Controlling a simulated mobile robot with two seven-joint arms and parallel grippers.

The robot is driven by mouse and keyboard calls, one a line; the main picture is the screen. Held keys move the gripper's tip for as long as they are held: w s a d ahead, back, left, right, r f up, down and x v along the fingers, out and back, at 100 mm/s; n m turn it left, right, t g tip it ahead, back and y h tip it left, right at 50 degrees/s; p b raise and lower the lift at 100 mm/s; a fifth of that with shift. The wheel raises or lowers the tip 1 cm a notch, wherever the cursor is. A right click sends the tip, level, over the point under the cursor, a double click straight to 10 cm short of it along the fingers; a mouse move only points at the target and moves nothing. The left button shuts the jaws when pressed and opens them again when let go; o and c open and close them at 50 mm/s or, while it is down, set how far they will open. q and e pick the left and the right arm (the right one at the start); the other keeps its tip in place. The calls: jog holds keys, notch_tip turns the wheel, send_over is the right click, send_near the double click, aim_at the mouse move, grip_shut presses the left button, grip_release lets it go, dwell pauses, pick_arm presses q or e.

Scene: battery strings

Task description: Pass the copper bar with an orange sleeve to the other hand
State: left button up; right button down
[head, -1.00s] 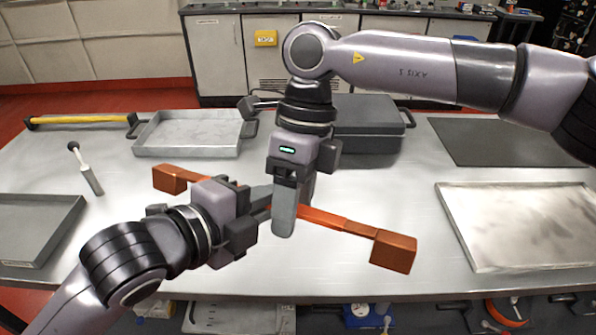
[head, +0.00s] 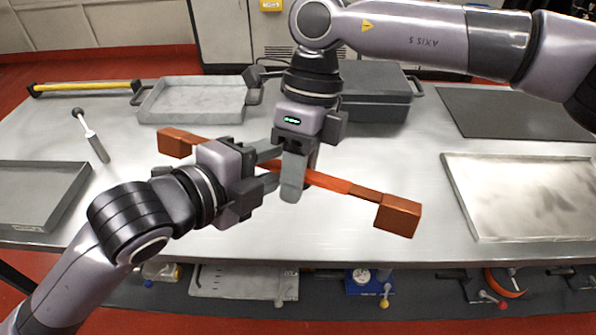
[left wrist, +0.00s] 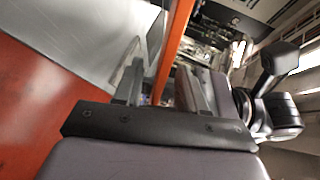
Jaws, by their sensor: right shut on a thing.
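The copper bar with an orange sleeve (head: 330,182) is held level above the table, slanting from upper left to lower right, with a copper block at each end. My right gripper (head: 293,185) comes down from above and is shut on the bar near its middle. My left gripper (head: 272,168) reaches in from the left, just beside the right one. Its fingers are apart, one on each side of the bar. In the left wrist view the bar (left wrist: 174,45) passes between the open left fingers (left wrist: 160,88), with a gap visible. My grippers hide part of the sleeve.
The metal table (head: 330,245) is clear below the bar. A shallow tray (head: 195,118) and a dark case (head: 375,105) stand behind. A grey tray (head: 35,222) lies left, near a white-handled tool (head: 95,145). A pale tray (head: 525,200) and a dark mat (head: 515,120) lie right.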

pick_arm(q)
jog(key=shift+a+f, duration=0.1)
